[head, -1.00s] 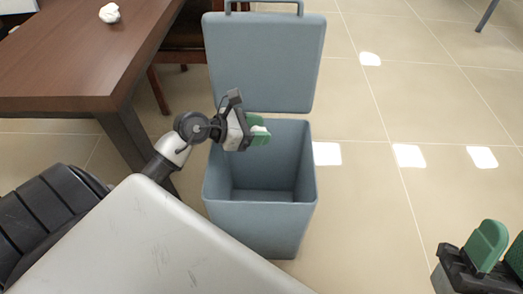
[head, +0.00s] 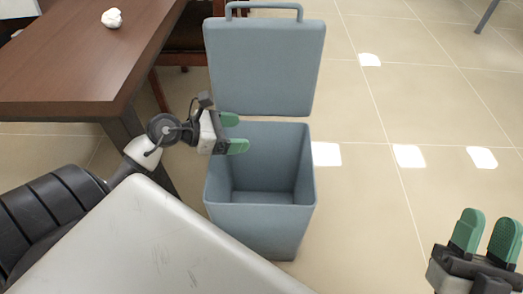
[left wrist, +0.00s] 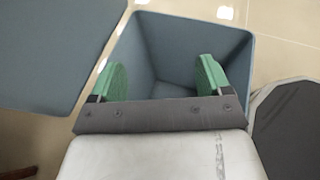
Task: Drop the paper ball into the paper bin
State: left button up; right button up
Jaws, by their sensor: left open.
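The blue-grey paper bin (head: 262,232) stands on the floor with its lid (head: 263,65) raised at the back. My left gripper (head: 242,133) is over the bin's back left rim, fingers apart and empty. The left wrist view shows its two green fingers (left wrist: 160,80) over the bin's opening (left wrist: 185,28). I see no ball on the visible part of the bin's floor; the near wall and gripper hide the rest. A white crumpled paper ball (head: 112,18) lies on the brown table. My right gripper (head: 485,236) is open and empty at lower right.
The brown wooden table (head: 70,75) is at upper left, with a chair (head: 185,45) partly behind the bin. The tiled floor (head: 400,110) right of the bin is clear, with bright light patches. A table leg (head: 488,15) shows at the top right.

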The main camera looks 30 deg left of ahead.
pick_arm(q)
jog(key=shift+v, duration=2.3)
pick_arm(e)
jog(key=shift+w+f+g+h, duration=0.3)
jog(key=shift+w+f+g, duration=0.45)
jog(key=shift+f+g, duration=0.35)
jog(key=shift+r, duration=0.15)
